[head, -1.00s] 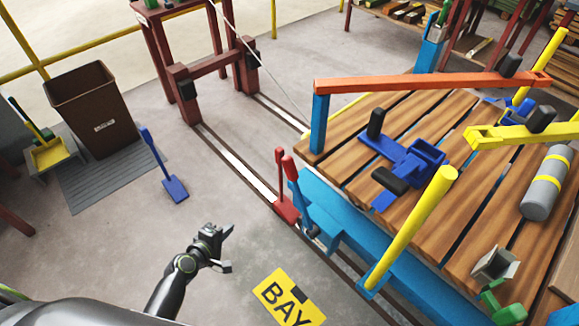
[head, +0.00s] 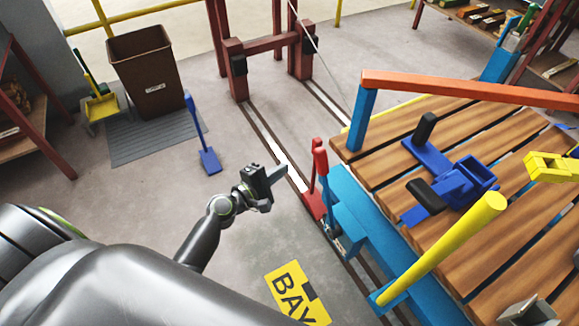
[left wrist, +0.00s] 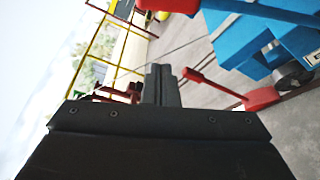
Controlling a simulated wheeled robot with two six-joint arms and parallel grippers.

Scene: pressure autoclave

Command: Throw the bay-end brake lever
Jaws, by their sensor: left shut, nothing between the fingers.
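Two levers stand close together at the near end of the blue-framed cart. One is a blue lever with a red grip (head: 321,158) on the cart's frame. The other is a thin red lever (head: 312,178) on a red floor base (head: 313,206) beside the rail. Which one is the bay-end brake is not labelled. My left gripper (head: 274,175) is shut and empty, left of both levers and apart from them. In the left wrist view, its fingers (left wrist: 160,84) point forward, with the red lever (left wrist: 214,84) to their right and the red grip (left wrist: 170,5) above. My right gripper is out of view.
A yellow BAY sign (head: 296,293) lies on the floor. A separate blue lever (head: 198,130) stands at left, near a brown bin (head: 147,72). The slatted cart deck (head: 460,125) carries blue clamps and a slanted yellow post (head: 440,250).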

